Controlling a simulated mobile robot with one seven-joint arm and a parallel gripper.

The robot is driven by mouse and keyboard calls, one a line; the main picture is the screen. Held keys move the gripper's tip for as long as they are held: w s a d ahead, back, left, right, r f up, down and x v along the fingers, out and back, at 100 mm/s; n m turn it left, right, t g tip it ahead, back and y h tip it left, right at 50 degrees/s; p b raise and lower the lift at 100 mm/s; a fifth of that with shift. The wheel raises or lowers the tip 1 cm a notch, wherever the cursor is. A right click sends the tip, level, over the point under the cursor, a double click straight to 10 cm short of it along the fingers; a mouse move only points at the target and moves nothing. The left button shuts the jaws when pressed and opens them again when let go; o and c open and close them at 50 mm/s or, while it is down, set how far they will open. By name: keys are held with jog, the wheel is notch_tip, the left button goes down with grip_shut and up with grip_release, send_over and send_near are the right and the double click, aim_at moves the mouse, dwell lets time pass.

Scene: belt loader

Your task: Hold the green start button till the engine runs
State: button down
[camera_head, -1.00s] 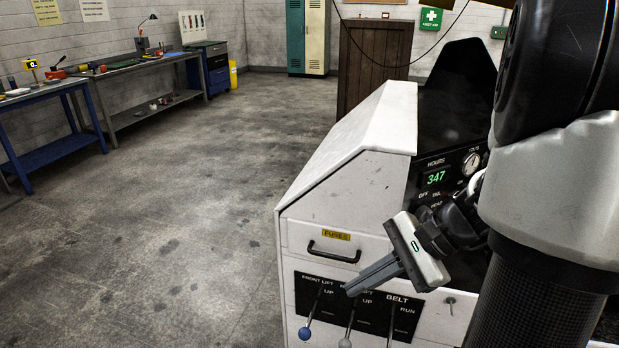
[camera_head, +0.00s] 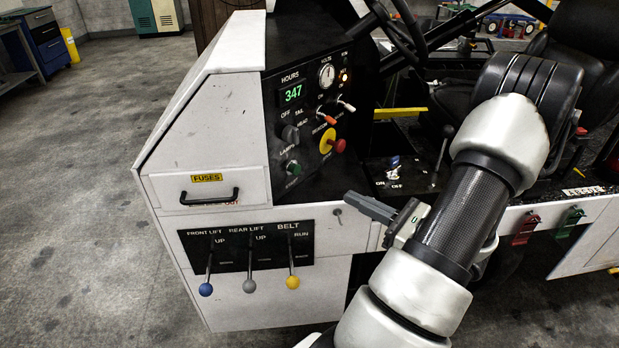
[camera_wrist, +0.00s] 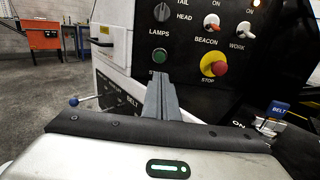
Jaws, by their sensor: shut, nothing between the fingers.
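The green start button (camera_head: 293,169) is low on the black dash panel (camera_head: 309,68), below the lamps knob (camera_head: 290,134). In the wrist view the green button (camera_wrist: 159,56) sits just above my fingertips, and the label under it is partly hidden by them. My gripper (camera_head: 350,198) is shut and empty. In the head view it is to the right of and below the button, its fingers pointing left toward the cabinet. In the wrist view my fingers (camera_wrist: 160,80) point toward the panel, seemingly apart from the button. The hours display reads 347, and an amber lamp (camera_head: 345,77) is lit.
A red stop button on a yellow base (camera_head: 326,142) is right of the start button. Toggle switches (camera_head: 326,117) sit above it. Three lift and belt levers (camera_head: 249,286) and a fuses drawer (camera_head: 210,198) are below left. A steering wheel (camera_head: 404,30) is at top right.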

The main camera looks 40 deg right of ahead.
aim_at(298, 171)
jog(key=x, duration=1.3)
jog(key=shift+w+a+f+b, duration=0.1)
jog(key=shift+a+f+b, duration=0.1)
jog(key=shift+b, duration=0.1)
jog(key=shift+w+r, duration=0.1)
jog(key=shift+w, duration=0.3)
jog(key=shift+a, duration=0.1)
jog(key=shift+x, duration=0.85)
jog(key=shift+w+r, duration=0.1)
jog(key=shift+r, duration=0.05)
